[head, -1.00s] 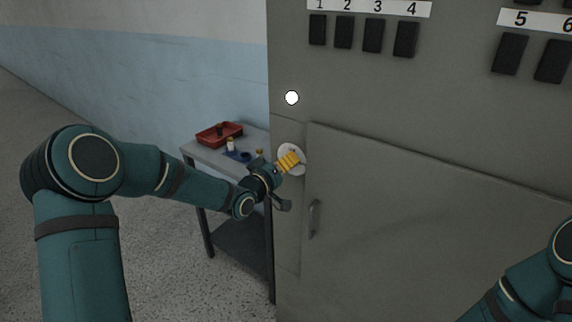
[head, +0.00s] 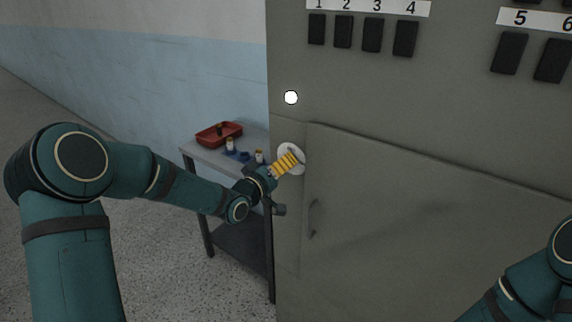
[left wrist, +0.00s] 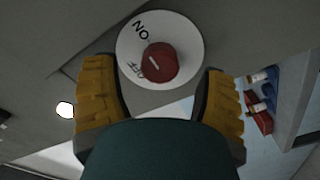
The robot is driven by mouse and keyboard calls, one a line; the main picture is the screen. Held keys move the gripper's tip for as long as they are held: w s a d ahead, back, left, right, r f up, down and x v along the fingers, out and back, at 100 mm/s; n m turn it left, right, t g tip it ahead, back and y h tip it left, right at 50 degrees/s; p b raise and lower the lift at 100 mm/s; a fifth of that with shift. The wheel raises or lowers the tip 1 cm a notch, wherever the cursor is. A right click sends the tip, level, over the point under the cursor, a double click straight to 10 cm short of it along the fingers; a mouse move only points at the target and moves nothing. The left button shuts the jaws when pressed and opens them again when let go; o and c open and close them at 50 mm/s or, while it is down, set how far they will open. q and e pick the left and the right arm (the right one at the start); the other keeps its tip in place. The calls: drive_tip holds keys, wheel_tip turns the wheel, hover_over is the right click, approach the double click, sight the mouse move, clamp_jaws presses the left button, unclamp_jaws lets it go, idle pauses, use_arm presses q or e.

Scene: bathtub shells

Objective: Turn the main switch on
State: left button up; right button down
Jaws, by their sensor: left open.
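The main switch is a red round knob (left wrist: 159,62) with a white pointer mark, on a white disc (left wrist: 190,40) lettered ON and OFF. In the left wrist view the pointer looks nearer the OFF lettering than ON, but I cannot be sure. In the head view the disc (head: 284,147) is on the grey cabinet, partly hidden by my left gripper (head: 289,160). The gripper is open, its yellow fingers on either side of the knob and facing the disc. I cannot tell whether they touch it. My right gripper is out of view.
A white round light (head: 291,97) is above the disc on the cabinet (head: 400,110). Below is a door with a handle (head: 312,219). Black switches (head: 373,35) line the top. A side table (head: 196,155) with a red tray (head: 219,134) and small bottles stands left.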

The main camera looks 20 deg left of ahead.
use_arm(q)
drive_tip(key=v, duration=1)
drive_tip(key=s+d+f+m+g+y, duration=0.1)
drive_tip(key=s+d+f+g, duration=0.25)
drive_tip(key=f, duration=0.65)
drive_tip(key=s+d+f+g, duration=0.3)
drive_tip(key=d+f+g, duration=0.15)
drive_tip(key=f, duration=0.55)
drive_tip(key=s+d+f+m+g, duration=0.1)
drive_tip(key=s+d+f+g, duration=0.1)
drive_tip(key=s+f, duration=0.2)
drive_tip(key=s+d+f+m+g, duration=0.1)
drive_tip(key=s+d+f+g, duration=0.1)
drive_tip(key=s+f, duration=0.2)
drive_tip(key=s+d+f+m+g+y, duration=0.1)
drive_tip(key=s+d+f+g, duration=0.1)
drive_tip(key=s, duration=0.6)
wheel_tip(320, 180, down, 2)
drive_tip(key=shift+f+g, duration=0.2)
drive_tip(key=shift+g, duration=0.4)
